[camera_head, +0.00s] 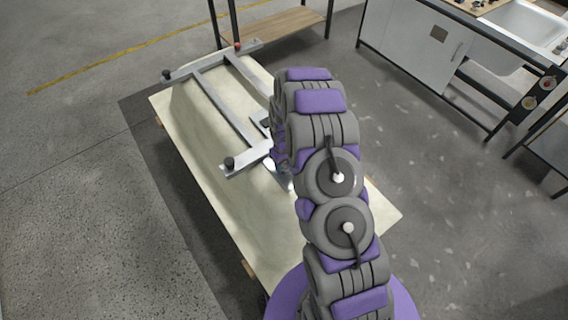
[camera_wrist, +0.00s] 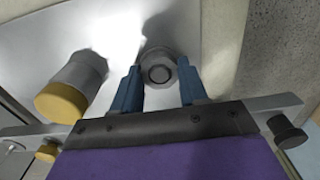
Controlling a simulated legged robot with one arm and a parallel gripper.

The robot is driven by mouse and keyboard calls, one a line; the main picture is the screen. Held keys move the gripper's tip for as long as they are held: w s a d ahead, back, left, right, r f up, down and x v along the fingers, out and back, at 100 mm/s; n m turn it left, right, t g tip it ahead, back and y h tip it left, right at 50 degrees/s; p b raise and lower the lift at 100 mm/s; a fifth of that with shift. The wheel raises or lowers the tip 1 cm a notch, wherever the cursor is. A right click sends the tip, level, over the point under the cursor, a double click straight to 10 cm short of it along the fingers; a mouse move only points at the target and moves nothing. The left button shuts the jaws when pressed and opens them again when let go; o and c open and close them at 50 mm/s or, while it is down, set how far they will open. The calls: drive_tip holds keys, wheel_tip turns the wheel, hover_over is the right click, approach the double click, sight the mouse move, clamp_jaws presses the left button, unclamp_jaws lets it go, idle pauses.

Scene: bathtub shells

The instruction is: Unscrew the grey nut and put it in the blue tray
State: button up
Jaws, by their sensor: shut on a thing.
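In the wrist view the grey nut (camera_wrist: 158,66) is a round grey piece with a dark ring at its centre, at the top middle against a pale shiny surface. My gripper (camera_wrist: 160,82) has two blue fingers, one on each side of the nut, shut on it. In the head view my arm hides the nut and most of the gripper.
A grey cylinder with a yellow end (camera_wrist: 72,88) stands close left of my gripper. A metal frame (camera_head: 222,112) with dark knobs lies on the pale bathtub shell (camera_head: 195,140). A sink cabinet (camera_head: 415,45) stands at the back right. Open floor (camera_head: 70,180) lies left.

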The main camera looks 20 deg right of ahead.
drive_tip(key=c, duration=0.5)
drive_tip(key=shift+o, duration=0.2)
drive_tip(key=n+b, duration=0.2)
drive_tip(key=n, duration=0.4)
drive_tip(key=shift+f+n, duration=0.1)
drive_tip(key=shift+n, duration=0.2)
drive_tip(key=n+b, duration=0.2)
drive_tip(key=n, duration=0.4)
drive_tip(key=shift+n+b, duration=0.3)
drive_tip(key=shift+b, duration=0.05)
drive_tip(key=o, duration=1.2)
drive_tip(key=shift+c, duration=0.8)
